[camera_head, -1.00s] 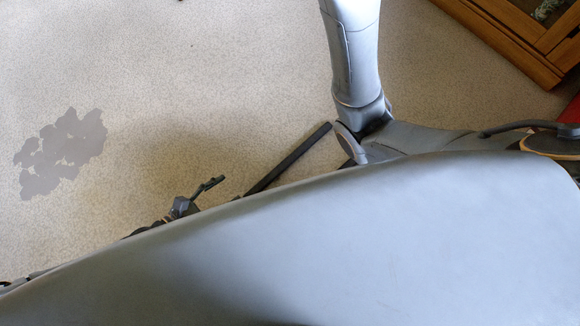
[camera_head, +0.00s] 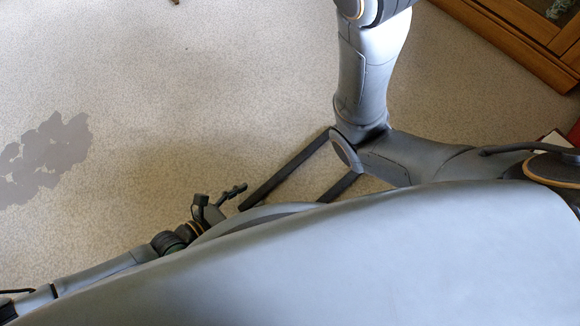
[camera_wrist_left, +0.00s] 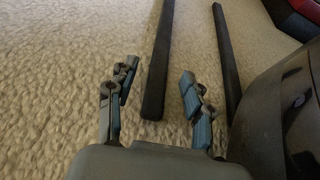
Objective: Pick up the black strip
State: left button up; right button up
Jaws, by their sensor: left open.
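Two long black strips lie on the carpet, roughly parallel. In the head view, one black strip (camera_head: 284,171) lies just right of my left gripper (camera_head: 220,200), and a second strip (camera_head: 341,186) is further right, partly hidden by my body and arm. In the left wrist view, my open left gripper (camera_wrist_left: 157,79) has the near strip (camera_wrist_left: 161,45) between its two fingers in the picture, closer to the right finger. I cannot tell its height above the strip. The second strip (camera_wrist_left: 226,60) lies to the right, outside the fingers. My right gripper is not in view.
Speckled beige carpet (camera_head: 200,90) is open to the left and behind the strips. A grey irregular patch (camera_head: 45,155) is on it at the left. A wooden cabinet (camera_head: 510,40) stands at the top right. My grey body covers the lower part of the head view.

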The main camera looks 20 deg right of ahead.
aim_at(265, 188)
pick_arm(q)
jog(key=b+x, duration=0.1)
jog(key=x, duration=0.3)
jog(key=shift+w+d+b, duration=0.1)
jog(key=shift+d+b, duration=0.25)
grip_shut()
